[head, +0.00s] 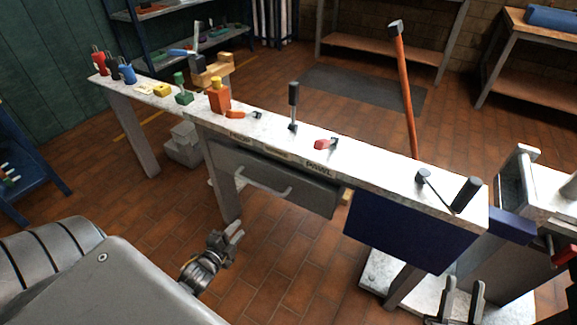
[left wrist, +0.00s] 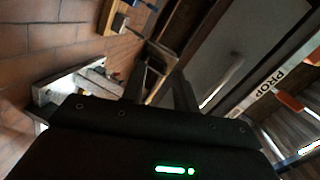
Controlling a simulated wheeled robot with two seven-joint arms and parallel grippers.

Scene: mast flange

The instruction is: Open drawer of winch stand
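The winch stand is a long, narrow bench with a worn white top (head: 385,163). A grey drawer (head: 308,190) sits under its middle and looks shut. A pale bar handle (head: 263,183) runs across the drawer front. The drawer also shows in the left wrist view (left wrist: 235,55), with its handle (left wrist: 218,93) right of the fingers. My left gripper (head: 232,233) is open and empty, below and in front of the drawer, apart from the handle. My right gripper (head: 462,292) is open and empty at the lower right, low beside the stand's right end.
Levers, coloured fittings and an orange bottle (head: 219,98) stand along the top. A dark blue panel (head: 405,232) hangs right of the drawer. A stand leg (head: 226,185) is near my left gripper. A long orange-handled tool (head: 405,85) rises behind. The floor before the drawer is clear.

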